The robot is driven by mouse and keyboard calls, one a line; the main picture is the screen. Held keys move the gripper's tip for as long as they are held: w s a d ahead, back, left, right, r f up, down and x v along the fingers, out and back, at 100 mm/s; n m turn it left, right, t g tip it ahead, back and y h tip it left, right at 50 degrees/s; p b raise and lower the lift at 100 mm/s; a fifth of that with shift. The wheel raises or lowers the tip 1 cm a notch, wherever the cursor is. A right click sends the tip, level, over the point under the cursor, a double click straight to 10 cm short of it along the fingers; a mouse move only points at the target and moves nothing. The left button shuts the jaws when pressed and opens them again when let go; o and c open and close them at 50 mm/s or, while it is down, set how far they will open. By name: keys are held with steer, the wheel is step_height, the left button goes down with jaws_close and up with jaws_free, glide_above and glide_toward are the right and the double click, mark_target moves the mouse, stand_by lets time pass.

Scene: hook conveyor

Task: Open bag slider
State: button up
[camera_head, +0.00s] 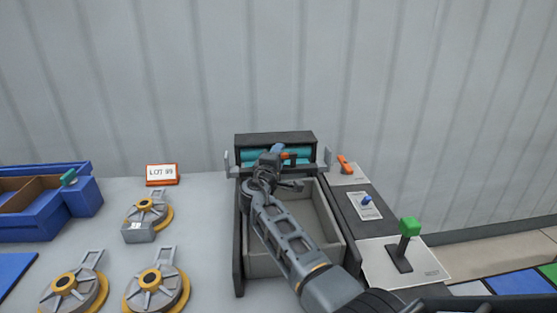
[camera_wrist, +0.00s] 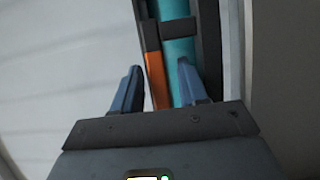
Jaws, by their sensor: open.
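A teal bag or roll (camera_head: 245,155) lies across the dark housing at the back of the station. It also shows in the wrist view (camera_wrist: 180,62), running away from my gripper with a dark band across it. An orange strip (camera_wrist: 156,75) lies along its left side; I cannot tell whether this is the slider. In the head view a small orange piece (camera_head: 290,156) shows by my gripper (camera_head: 283,158). In the wrist view my gripper (camera_wrist: 159,88) is open, its blue fingers on either side of the orange strip and part of the teal. Contact cannot be told.
A grey open bin (camera_head: 325,215) lies below my arm. To the right are an orange switch (camera_head: 344,163), a blue knob (camera_head: 367,199) and a green-topped lever (camera_head: 408,230). A LOT 99 sign (camera_head: 162,173), several yellow-rimmed wheels (camera_head: 157,288) and a blue crate (camera_head: 30,229) stand left.

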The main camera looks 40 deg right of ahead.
steer(key=shift+d, duration=0.15)
steer(key=shift+c, duration=0.3)
jaws_close()
stand_by(0.3)
